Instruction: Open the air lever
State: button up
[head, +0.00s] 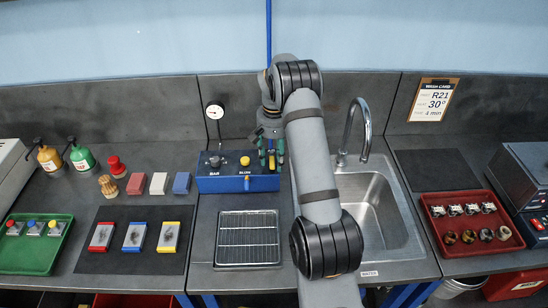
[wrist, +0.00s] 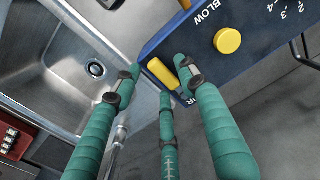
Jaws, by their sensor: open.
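The blue air box (head: 225,184) stands at the back of the bench, left of the sink. The yellow air lever (wrist: 162,74) sticks out near the box's corner in the wrist view, with a partly covered label beside it. My gripper (head: 271,163) has green fingers and is over the right end of the box. In the wrist view its fingertips (wrist: 160,80) are spread around the lever, one on each side and one below. Whether they touch it I cannot tell.
A yellow BLOW button (wrist: 228,40) and a BAR knob (head: 215,161) sit on the box. A gauge (head: 214,111) stands behind it. The sink (head: 375,205) and tap (head: 357,130) are close on the right. A wire rack (head: 247,238) lies in front.

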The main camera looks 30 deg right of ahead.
jog(key=shift+c, duration=0.5)
grip_shut()
dwell(0.3)
